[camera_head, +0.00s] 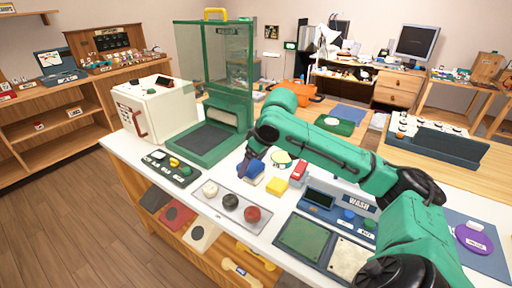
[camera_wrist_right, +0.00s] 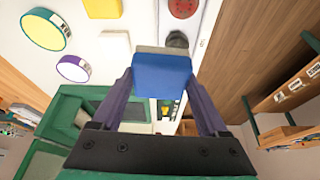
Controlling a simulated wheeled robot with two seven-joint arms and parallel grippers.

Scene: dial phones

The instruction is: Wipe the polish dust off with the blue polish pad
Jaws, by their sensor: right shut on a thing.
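The blue polish pad (camera_head: 252,169) is held by my right gripper (camera_head: 249,157), above or at the white worktop behind the tray of round pads; I cannot tell whether it touches. In the right wrist view the blue pad (camera_wrist_right: 161,76) sits between the two fingers of the right gripper (camera_wrist_right: 160,98), with a pale layer along its far edge. I cannot make out any polish dust in either view. My left gripper is not in view.
A tray (camera_head: 214,202) with white, black and red round pieces lies in front of the pad. A yellow block (camera_head: 276,186) and a red-topped block (camera_head: 298,171) stand right of it. A green glass-walled booth (camera_head: 214,85) rises behind left. A WASH station (camera_head: 356,201) stands right.

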